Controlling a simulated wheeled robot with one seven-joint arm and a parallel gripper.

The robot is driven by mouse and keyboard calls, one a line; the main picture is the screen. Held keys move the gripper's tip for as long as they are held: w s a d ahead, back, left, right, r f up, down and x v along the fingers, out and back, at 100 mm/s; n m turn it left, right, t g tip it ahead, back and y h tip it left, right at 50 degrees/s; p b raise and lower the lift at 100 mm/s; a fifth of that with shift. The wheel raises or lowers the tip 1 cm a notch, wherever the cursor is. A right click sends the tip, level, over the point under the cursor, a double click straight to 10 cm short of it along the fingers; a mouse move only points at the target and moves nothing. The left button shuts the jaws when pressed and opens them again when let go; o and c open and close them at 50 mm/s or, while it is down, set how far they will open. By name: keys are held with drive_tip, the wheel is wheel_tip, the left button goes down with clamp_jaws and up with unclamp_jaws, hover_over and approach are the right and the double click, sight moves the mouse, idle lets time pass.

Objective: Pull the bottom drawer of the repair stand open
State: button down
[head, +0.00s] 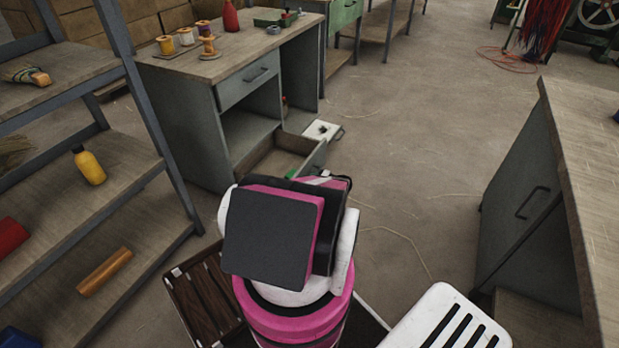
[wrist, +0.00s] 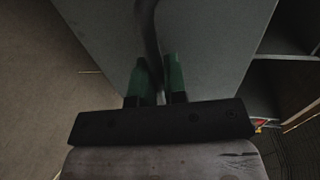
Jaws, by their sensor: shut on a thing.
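The repair stand (head: 195,130) is the grey cabinet with a wooden top, left of centre in the head view. Its bottom drawer (head: 313,160) stands out from the stand, and its inside shows. Its upper drawer is closed. In the wrist view, the grey drawer front (wrist: 205,35) fills the middle. The dark curved handle (wrist: 147,25) runs down between the green fingers of my gripper (wrist: 157,80), which are shut on it. My arm hides the gripper and the near end of the drawer in the head view.
A shelf rack (head: 95,215) stands at the left. A workbench (head: 590,190) with a cabinet stands at the right. Spools (head: 186,37) and a red bottle (head: 231,16) stand on the repair stand. A whitish square piece (head: 322,130) is just beyond the drawer. The floor between the furniture is mostly clear.

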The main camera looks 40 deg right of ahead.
drive_tip(key=shift+s+d, duration=0.1)
drive_tip(key=shift+s, duration=0.15)
drive_tip(key=c, duration=1.2)
unclamp_jaws()
drive_tip(key=v, duration=1)
drive_tip(key=shift+s+d, duration=0.25)
drive_tip(key=shift+s, duration=0.1)
